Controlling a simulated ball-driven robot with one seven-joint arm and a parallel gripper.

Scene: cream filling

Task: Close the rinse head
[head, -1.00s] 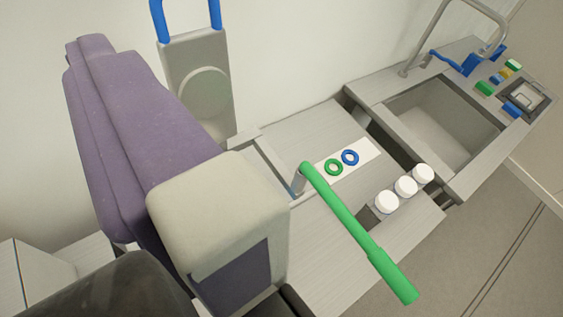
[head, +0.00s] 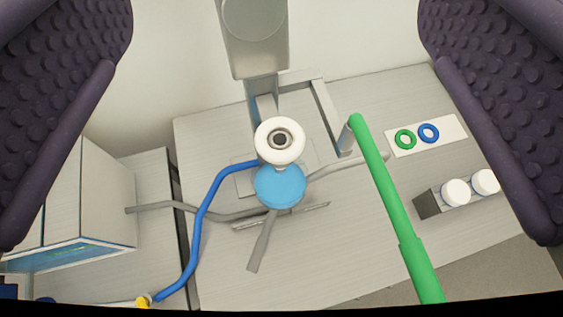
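My gripper (head: 276,125) is wide open and empty, with a purple, bumpy finger pad along the left and right edges of the head view. Between and beyond the pads stands a fixture with a white ring-shaped top (head: 279,140) over a blue round part (head: 280,186). I cannot tell for certain which part is the rinse head. A long green handle (head: 388,205) slants down to the right of the fixture. A bent blue handle or tube (head: 202,222) runs down on its left. No finger visibly touches any of these.
A grey upright column (head: 254,40) stands behind the fixture. A white plate with a green and a blue ring (head: 425,135) and a holder with white caps (head: 456,193) lie to the right. A box-like unit (head: 88,195) stands at the left. The front counter is mostly clear.

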